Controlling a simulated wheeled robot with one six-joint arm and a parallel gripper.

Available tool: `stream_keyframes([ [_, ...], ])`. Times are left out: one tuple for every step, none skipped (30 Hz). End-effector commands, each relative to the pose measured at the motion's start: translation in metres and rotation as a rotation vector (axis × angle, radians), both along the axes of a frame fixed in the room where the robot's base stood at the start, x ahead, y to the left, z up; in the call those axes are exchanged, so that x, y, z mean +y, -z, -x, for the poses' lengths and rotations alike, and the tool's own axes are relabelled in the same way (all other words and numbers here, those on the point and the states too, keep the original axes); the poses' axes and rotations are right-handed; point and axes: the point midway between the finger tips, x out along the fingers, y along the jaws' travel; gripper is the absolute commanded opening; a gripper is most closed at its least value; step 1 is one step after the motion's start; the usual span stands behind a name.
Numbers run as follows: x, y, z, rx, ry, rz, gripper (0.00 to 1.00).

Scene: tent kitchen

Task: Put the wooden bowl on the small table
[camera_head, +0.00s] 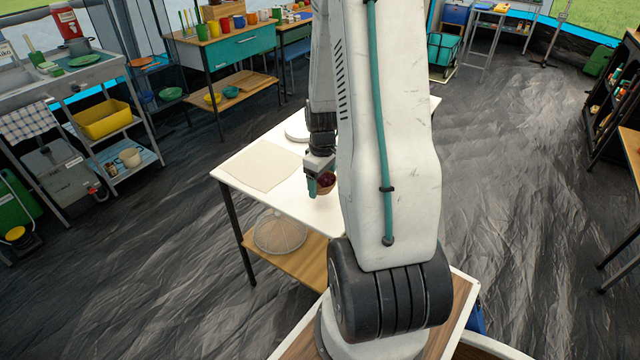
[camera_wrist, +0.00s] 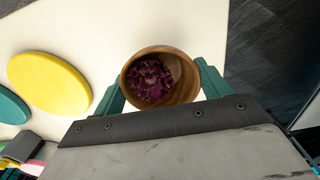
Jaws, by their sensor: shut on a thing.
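The wooden bowl (camera_wrist: 185,82) holds purple shredded food and sits between the teal fingers of my gripper in the wrist view. My gripper (camera_head: 319,184) is shut on the bowl, one finger on each side. In the head view only a small part of the bowl (camera_head: 327,187) shows; my arm hides some of it. The bowl is over the white table (camera_head: 235,178), near its front edge. I cannot tell whether it touches the top. Which table is the small one is not clear.
A cream mat (camera_head: 262,165) lies on the white table's left part. A mesh dome (camera_head: 280,234) stands on its lower shelf. A yellow disc (camera_wrist: 50,84) and a teal disc (camera_wrist: 10,107) lie left of the bowl in the wrist view. A teal-drawer table (camera_head: 238,50) stands behind.

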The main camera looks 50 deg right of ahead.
Motion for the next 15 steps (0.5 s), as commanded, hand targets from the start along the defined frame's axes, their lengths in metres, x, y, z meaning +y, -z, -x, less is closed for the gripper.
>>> stream_keyframes([
  [-0.001, 0.000, -0.002, 0.000, -0.003, 0.000, 0.51],
  [-0.001, 0.000, -0.002, 0.000, -0.005, 0.000, 0.51],
  [-0.001, 0.000, -0.003, 0.000, -0.007, 0.000, 0.51],
  [-0.001, 0.001, -0.004, 0.000, -0.008, 0.000, 0.51],
  [-0.001, 0.001, -0.005, 0.000, -0.010, 0.000, 0.51],
  [-0.003, 0.001, -0.006, 0.000, -0.011, 0.000, 0.51],
  [-0.005, 0.001, -0.007, 0.000, -0.012, 0.000, 0.51],
  [-0.007, 0.002, -0.007, 0.000, -0.013, 0.000, 0.51],
  [-0.008, 0.005, -0.007, 0.001, -0.013, -0.001, 0.51],
  [-0.008, 0.008, -0.006, 0.002, -0.012, -0.002, 0.51],
  [-0.008, 0.012, -0.006, 0.003, -0.011, -0.003, 0.51],
  [-0.009, 0.017, -0.005, 0.003, -0.010, -0.003, 0.51],
  [-0.009, 0.021, -0.005, 0.002, -0.009, -0.002, 0.51],
  [-0.010, 0.025, -0.005, 0.002, -0.009, -0.003, 0.51],
  [-0.010, 0.029, -0.005, 0.003, -0.008, -0.003, 0.51],
])
